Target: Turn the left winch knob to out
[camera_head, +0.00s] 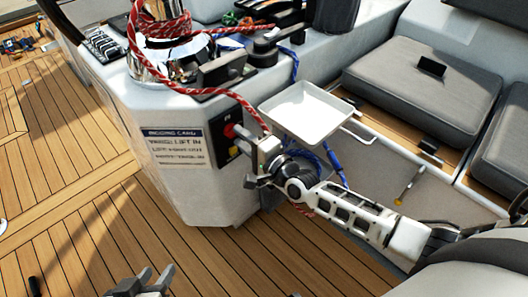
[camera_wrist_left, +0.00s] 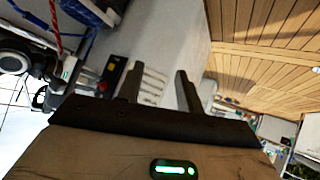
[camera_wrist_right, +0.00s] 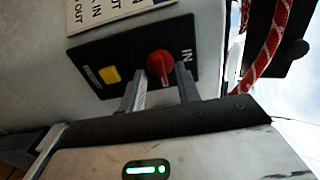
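The red winch knob (camera_head: 229,131) is on a black panel (camera_head: 221,152) on the side of the white console; it also shows in the right wrist view (camera_wrist_right: 159,62). There "IN" is printed beside it; I cannot read an "OUT" mark next to the knob. My right gripper (camera_head: 254,163) is in front of the panel. In the right wrist view its fingers (camera_wrist_right: 161,76) are apart, with the knob between and just beyond the tips; contact cannot be told. My left gripper (camera_head: 150,279) is low over the deck, open and empty, and its fingers show apart (camera_wrist_left: 158,80).
A yellow button (camera_wrist_right: 109,76) sits beside the knob on the panel. A text sign (camera_head: 179,147) is left of it. A red rope (camera_head: 218,92) hangs from the winch (camera_head: 160,50) close to the panel. A white tray (camera_head: 307,112) juts out above my right arm.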

